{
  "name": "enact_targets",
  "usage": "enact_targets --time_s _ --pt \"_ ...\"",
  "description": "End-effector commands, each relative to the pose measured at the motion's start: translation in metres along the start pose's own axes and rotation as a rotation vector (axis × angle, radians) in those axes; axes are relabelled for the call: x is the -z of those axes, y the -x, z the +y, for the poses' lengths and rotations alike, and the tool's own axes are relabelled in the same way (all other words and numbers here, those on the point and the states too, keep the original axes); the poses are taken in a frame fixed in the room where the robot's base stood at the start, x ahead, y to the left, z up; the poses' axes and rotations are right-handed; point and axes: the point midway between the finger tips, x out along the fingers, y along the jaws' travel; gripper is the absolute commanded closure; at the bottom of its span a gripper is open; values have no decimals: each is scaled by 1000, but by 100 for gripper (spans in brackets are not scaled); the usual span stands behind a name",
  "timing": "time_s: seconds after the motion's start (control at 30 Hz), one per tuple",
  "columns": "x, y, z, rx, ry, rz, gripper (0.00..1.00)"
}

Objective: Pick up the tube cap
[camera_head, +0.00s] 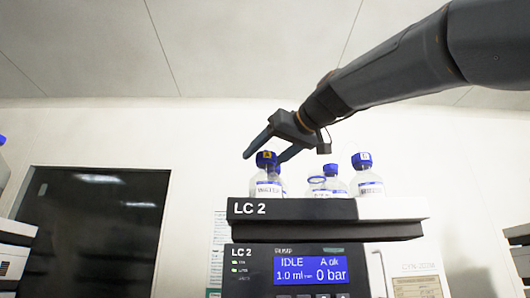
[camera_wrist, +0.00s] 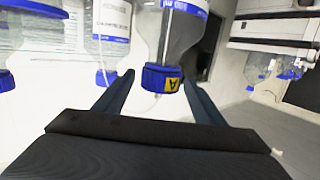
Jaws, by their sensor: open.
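The tube cap (camera_head: 266,159) is blue with a yellow label marked A. It sits on a clear bottle (camera_head: 267,187) at the left end of the LC 2 unit's top. The cap also shows in the wrist view (camera_wrist: 158,79), where the picture is turned over and the bottle (camera_wrist: 181,38) hangs above it. My gripper (camera_head: 267,154) is open, with its fingers on either side of the cap. In the wrist view my gripper (camera_wrist: 157,82) has a gap beside the cap on its left; contact on the right cannot be told.
A blue-capped bottle marked B (camera_head: 369,184) stands at the right of the unit top (camera_head: 300,210). A dark window (camera_head: 95,230) is at the left.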

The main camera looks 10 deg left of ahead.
Motion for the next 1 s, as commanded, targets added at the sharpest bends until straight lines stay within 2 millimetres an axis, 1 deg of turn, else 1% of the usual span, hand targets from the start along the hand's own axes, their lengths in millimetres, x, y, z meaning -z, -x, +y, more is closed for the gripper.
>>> enact_targets --time_s 0.2,0.43,0.8,1.0 --pt "0 0 0 -1 0 1 37" --pt "0 0 0 -1 1 1 75" --pt "1 0 0 -1 1 2 76" --pt "10 1 0 -1 2 3 76"
